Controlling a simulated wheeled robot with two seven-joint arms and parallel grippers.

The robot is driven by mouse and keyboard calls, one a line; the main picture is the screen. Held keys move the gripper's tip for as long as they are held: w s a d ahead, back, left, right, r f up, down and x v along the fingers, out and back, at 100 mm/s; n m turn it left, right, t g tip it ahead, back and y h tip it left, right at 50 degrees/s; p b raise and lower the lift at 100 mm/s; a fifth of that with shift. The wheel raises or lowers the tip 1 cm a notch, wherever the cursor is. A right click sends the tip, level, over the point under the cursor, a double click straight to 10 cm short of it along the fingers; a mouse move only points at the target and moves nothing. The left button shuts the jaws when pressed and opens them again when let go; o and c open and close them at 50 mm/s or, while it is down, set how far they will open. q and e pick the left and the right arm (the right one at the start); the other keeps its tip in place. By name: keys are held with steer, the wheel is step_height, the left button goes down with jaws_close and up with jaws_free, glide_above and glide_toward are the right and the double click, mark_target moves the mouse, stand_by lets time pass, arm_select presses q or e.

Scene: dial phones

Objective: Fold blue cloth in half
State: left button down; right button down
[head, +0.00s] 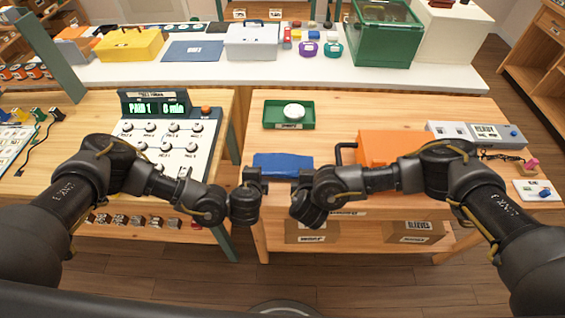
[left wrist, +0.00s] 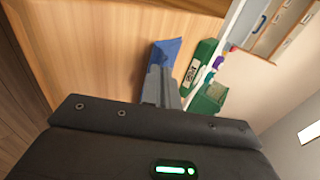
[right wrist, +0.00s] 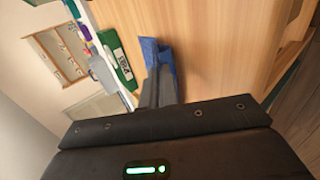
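The blue cloth (head: 284,163) is on the right-hand wooden table near its front edge, with its front part between my grippers. My left gripper (head: 257,178) is at the cloth's left front corner, its fingers closed together on the edge. My right gripper (head: 303,180) is at the right front corner, also closed on the edge. The left wrist view shows the cloth (left wrist: 167,50) at the fingertips (left wrist: 160,73). The right wrist view shows the cloth (right wrist: 152,52) at the fingertips (right wrist: 159,74). The grippers partly hide its front corners.
A green tray (head: 289,119) with a white round item is behind the cloth. An orange box (head: 385,147) stands close to its right. A control panel (head: 168,147) is on the left table, across a gap. Bare wood lies left of the tray.

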arm_select(q)
steer(key=c, duration=1.3)
jaws_free()
arm_select(e)
steer(key=c, duration=1.3)
jaws_free()
arm_select(q)
steer(key=shift+s+r, duration=1)
steer(key=shift+r, duration=0.5)
steer(key=shift+s+r, duration=1)
steer(key=shift+r, duration=0.55)
steer(key=shift+s+r, duration=1)
steer(key=shift+r, duration=0.5)
arm_select(e)
steer(key=shift+s+r, duration=1)
steer(key=shift+r, duration=0.5)
steer(key=shift+s+r, duration=1)
steer(key=shift+r, duration=0.55)
steer(key=shift+s+r, duration=1)
steer(key=shift+r, duration=0.5)
arm_select(q)
steer(key=shift+a+f, duration=0.1)
arm_select(e)
steer(key=shift+f, duration=0.1)
